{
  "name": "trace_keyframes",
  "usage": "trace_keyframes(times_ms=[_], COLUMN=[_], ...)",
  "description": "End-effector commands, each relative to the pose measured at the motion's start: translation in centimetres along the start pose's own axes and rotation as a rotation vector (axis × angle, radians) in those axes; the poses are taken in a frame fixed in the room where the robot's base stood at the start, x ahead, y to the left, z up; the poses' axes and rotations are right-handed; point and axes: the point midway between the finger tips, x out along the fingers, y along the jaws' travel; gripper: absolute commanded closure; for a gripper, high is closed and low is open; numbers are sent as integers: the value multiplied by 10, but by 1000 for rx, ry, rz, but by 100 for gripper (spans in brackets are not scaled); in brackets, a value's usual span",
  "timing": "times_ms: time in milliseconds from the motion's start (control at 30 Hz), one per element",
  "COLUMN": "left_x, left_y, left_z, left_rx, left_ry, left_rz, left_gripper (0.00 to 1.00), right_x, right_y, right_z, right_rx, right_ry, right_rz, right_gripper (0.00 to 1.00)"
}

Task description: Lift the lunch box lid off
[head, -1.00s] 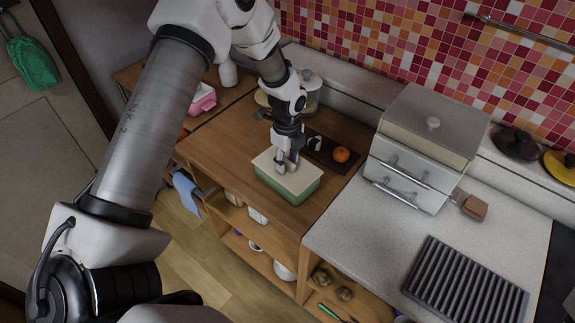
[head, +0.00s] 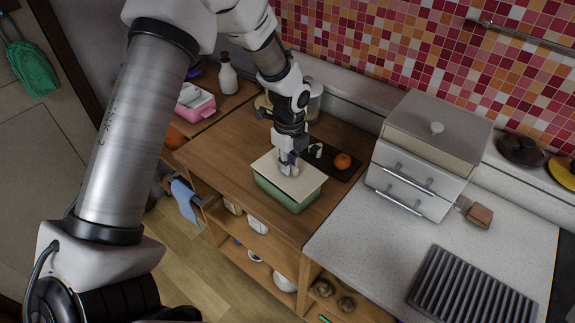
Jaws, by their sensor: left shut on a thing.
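The lunch box (head: 287,198) is green and stands on the wooden cabinet top (head: 225,152), near its front edge. Its flat cream lid (head: 305,184) covers the box from above. My left gripper (head: 289,171) points down at the middle of the lid and is shut on it, probably by a grip that the fingers hide. The lid lies level over the box; I cannot tell whether there is a small gap under it. The inside of the box is hidden. My right gripper is not in view.
A dark tray (head: 322,157) with an orange (head: 342,161) lies just behind the box. A grey drawer unit (head: 422,150) stands to the right on the speckled counter (head: 370,235). A pink box (head: 195,103) and a bottle (head: 227,75) stand at the back left.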

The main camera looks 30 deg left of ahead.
Motion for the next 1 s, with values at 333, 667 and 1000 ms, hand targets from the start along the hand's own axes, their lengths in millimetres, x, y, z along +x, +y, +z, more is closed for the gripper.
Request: trace_keyframes(times_ms=[333, 667, 1000], left_x=[-7, -22, -33], left_y=[58, 78, 78], left_z=[-82, -111, -112], left_rx=[4, 0, 0], left_ry=[-6, -1, 0], left_rz=[-1, -2, -2], left_gripper=[100, 100, 100], right_x=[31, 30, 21], right_y=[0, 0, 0], right_z=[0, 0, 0], right_rx=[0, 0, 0], right_ry=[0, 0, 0], right_rz=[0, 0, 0], right_gripper=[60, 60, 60])
